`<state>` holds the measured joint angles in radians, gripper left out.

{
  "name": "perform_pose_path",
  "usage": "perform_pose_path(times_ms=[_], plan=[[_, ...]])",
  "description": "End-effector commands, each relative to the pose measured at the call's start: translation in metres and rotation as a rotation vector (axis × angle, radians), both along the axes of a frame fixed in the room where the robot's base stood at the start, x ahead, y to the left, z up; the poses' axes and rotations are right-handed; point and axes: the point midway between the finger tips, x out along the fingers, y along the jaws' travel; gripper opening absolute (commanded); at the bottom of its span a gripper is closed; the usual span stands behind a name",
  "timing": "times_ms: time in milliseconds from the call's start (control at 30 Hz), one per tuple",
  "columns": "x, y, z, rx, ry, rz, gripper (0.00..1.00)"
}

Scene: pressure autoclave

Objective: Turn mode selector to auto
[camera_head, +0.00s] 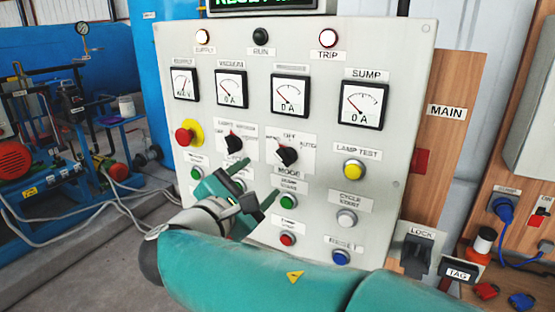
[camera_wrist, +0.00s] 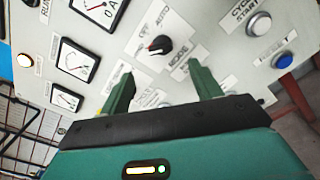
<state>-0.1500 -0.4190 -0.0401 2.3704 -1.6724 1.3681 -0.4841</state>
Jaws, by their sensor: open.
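The mode selector (camera_head: 287,155) is a black rotary knob with a red mark, on the light grey panel above the MODE label. An AUTO label shows at its right. Its red mark faces up and left in the head view, away from AUTO. The knob also shows in the wrist view (camera_wrist: 158,45), just beyond the fingertips. My gripper (camera_head: 256,181) has green fingers and is open and empty. Its fingertips (camera_wrist: 162,74) are spread to either side of the knob's line and appear apart from it. The exact gap to the panel is hard to tell.
A similar selector (camera_head: 233,144) sits left of the knob, with a red emergency button (camera_head: 185,136) beyond. The yellow lamp test button (camera_head: 353,170), green button (camera_head: 288,201) and white cycle start button (camera_head: 347,217) are close by. Gauges line the panel above.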

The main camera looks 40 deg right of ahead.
Motion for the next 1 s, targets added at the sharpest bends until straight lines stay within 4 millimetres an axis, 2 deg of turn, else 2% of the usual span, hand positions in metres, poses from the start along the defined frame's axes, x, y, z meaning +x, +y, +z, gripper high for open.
perform_pose_path(times_ms=[300, 500, 700, 933, 967, 1000], plan=[[0.022, -0.059, -0.001, 0.001, 0.002, -0.002, 0.64], [0.034, -0.09, -0.001, 0.002, 0.001, -0.001, 0.64], [0.04, -0.102, 0.0, 0.002, 0.0, 0.003, 0.64], [0.04, -0.103, 0.0, 0.002, 0.0, 0.004, 0.64], [0.04, -0.103, 0.0, 0.002, 0.0, 0.004, 0.62], [0.04, -0.103, 0.0, 0.002, 0.0, 0.004, 0.54]])
